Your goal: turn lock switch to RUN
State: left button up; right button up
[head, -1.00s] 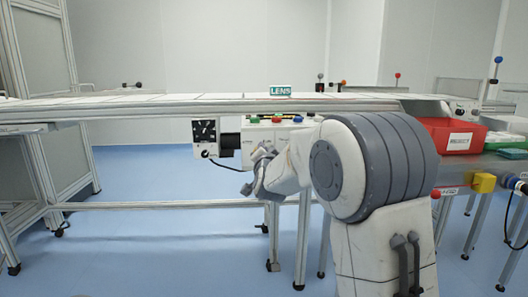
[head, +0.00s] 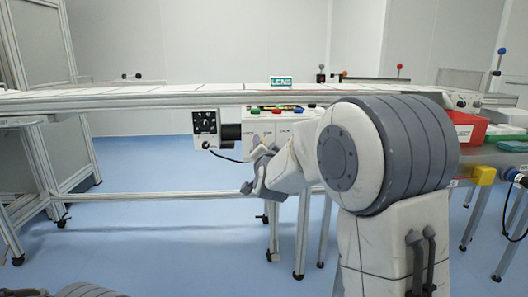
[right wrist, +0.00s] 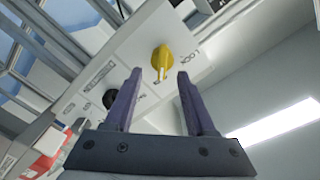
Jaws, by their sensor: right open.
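The lock switch is a yellow rotary knob (right wrist: 162,58) on a white panel in the right wrist view, with the printed word LOCK to its right. A pale pointer tab extends from the knob toward my fingers. My right gripper (right wrist: 159,75) is open, its two dark fingers apart with the knob just beyond and between their tips. I cannot tell whether they touch it. In the head view my right gripper (head: 255,180) is below the white control box (head: 283,130); the yellow knob cannot be made out there. My left gripper is not seen.
A long conveyor (head: 150,102) runs above the box. A black-faced unit (head: 205,123) with a hanging cable is left of the box. Red bins (head: 472,130) stand at the right. A black knob (right wrist: 110,98) is beside my finger. Open blue floor lies at the left.

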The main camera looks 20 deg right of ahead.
jog(key=p+v, duration=0.1)
jog(key=v, duration=0.7)
jog(key=shift+p, duration=0.35)
jog(key=shift+w+a, duration=0.1)
jog(key=shift+a, duration=0.1)
